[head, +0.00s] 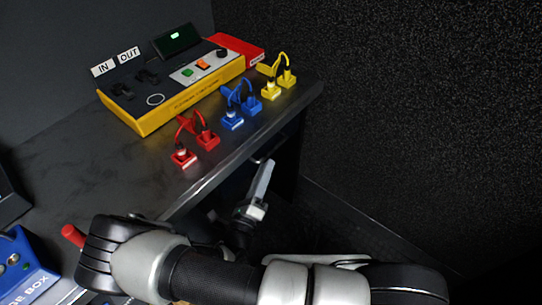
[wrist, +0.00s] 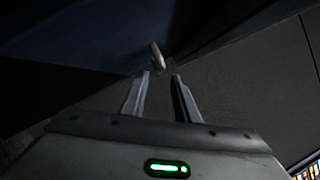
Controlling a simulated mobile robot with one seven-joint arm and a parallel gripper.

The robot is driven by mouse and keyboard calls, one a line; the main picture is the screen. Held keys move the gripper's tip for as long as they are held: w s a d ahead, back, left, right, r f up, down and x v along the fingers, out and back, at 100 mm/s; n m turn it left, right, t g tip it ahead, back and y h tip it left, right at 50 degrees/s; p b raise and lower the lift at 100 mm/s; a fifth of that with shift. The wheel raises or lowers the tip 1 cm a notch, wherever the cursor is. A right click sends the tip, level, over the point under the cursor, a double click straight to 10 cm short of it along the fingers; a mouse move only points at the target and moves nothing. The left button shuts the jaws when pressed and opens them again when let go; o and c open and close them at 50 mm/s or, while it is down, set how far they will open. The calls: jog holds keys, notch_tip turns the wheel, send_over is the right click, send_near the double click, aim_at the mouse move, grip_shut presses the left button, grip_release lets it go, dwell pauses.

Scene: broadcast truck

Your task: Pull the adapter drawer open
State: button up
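My gripper (wrist: 161,76) is open, its two fingers apart with nothing between them in the wrist view. A small pale metal bar (wrist: 157,57), which looks like a drawer handle, is just beyond the fingertips and roughly in line with the gap. It sticks out near a dark bluish panel (wrist: 90,35) that may be the drawer front; its edges are too dark to tell. In the head view my gripper (head: 260,185) is below the desk's front edge, pointing up and away. The drawer does not show there; the desktop and my arm hide that area.
The dark desk (head: 75,165) carries a yellow control box (head: 175,95) and red (head: 195,145), blue (head: 240,107) and yellow (head: 277,80) adapters near its front edge. A blue box (head: 25,265) is at lower left. The floor right of the desk looks clear.

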jog(key=x, duration=0.6)
jog(key=shift+s+b, duration=0.1)
jog(key=shift+b, duration=0.25)
grip_shut()
